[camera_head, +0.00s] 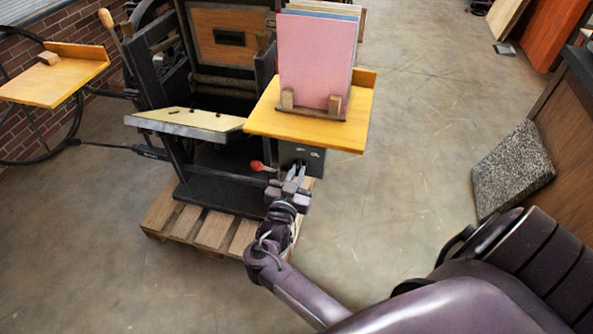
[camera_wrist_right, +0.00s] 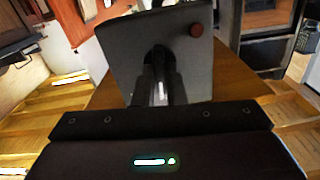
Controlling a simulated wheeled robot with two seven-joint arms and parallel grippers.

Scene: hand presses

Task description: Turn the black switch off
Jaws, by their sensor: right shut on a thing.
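A dark switch box (camera_head: 314,158) hangs under the yellow shelf on the front of the press. The black switch (camera_wrist_right: 157,54) is on this panel, mostly hidden by my fingers. My right gripper (camera_head: 299,169) is at the box front. In the wrist view its fingers (camera_wrist_right: 158,80) are closed around the black switch. Whether the switch is on or off cannot be told. My left gripper is not in view.
The yellow shelf (camera_head: 255,122) carrying upright pink sheets (camera_head: 318,60) is just above my right gripper. A red-knobbed lever (camera_head: 257,166) is close on its left. The press stands on a wooden pallet (camera_head: 211,231). The floor to the right is clear up to a speckled block (camera_head: 512,170).

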